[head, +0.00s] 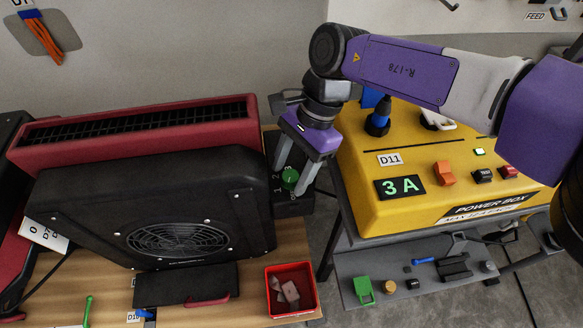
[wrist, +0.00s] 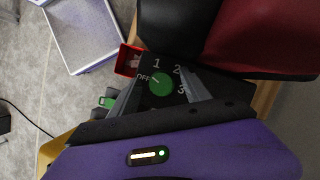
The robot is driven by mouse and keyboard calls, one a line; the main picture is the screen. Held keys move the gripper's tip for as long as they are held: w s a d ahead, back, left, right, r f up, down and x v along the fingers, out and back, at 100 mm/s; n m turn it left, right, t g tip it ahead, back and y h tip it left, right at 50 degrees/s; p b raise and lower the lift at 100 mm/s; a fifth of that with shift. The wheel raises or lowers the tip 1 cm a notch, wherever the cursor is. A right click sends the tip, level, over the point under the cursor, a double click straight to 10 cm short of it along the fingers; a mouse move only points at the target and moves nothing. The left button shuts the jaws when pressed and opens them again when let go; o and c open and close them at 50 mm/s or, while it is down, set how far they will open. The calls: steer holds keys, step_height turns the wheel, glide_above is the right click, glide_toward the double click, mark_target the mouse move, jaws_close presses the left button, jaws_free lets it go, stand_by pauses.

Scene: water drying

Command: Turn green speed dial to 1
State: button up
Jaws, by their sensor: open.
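The green speed dial (head: 289,178) sits on a black panel beside the black fan unit (head: 160,205). In the wrist view the dial (wrist: 162,85) is ringed by the marks OFF, 1, 2 and 3. A small pale mark on its upper left edge seems to point toward OFF. My gripper (head: 293,174) is open, with its two fingers reaching down on either side of the dial. In the wrist view the fingers (wrist: 163,78) frame the dial, with a gap on each side. I cannot tell how far the fingertips are above the panel.
The yellow power box (head: 400,212) stands close to the right, showing "3A". A red bin (head: 273,312) holding grey pieces sits in front of the panel. A red unit (head: 130,128) stands behind the fan. A grey shelf (head: 400,307) with small parts is below the power box.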

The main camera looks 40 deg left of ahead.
jaws_close()
steer(key=m+y+p, duration=0.1)
steer(key=m, duration=0.2)
steer(key=shift+w+r, duration=0.1)
steer(key=shift+r, duration=0.05)
steer(key=shift+m+t+y+p, duration=0.6)
steer(key=shift+m+t, duration=0.1)
steer(key=shift+m, duration=1.3)
jaws_free()
